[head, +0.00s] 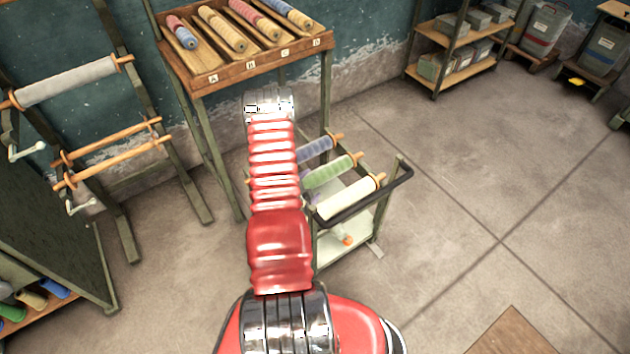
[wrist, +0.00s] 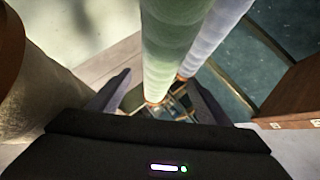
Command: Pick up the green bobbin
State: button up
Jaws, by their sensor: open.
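The green bobbin (head: 328,171) lies on a small cart between a blue bobbin (head: 316,149) and a cream bobbin (head: 350,197). My arm hides its left end in the head view. In the wrist view, the green bobbin (wrist: 175,45) runs lengthwise down the picture, between the fingers of my gripper (wrist: 158,78). The gripper is open and empty. I cannot tell how far the fingers are from the bobbin, and no contact shows. In the head view the gripper is hidden by my arm.
The cart's dark handle (head: 372,200) is on its right. The blue bobbin (wrist: 215,35) is close to the right of the green one. The cream bobbin (wrist: 45,100) is at left. A wooden bobbin rack (head: 248,70) stands behind the cart.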

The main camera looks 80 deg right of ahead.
aim_at(316, 179)
jog(key=shift+x, duration=0.9)
jog(key=shift+f, duration=0.1)
jog(key=shift+x, duration=2.9)
jog(key=c, duration=1.5)
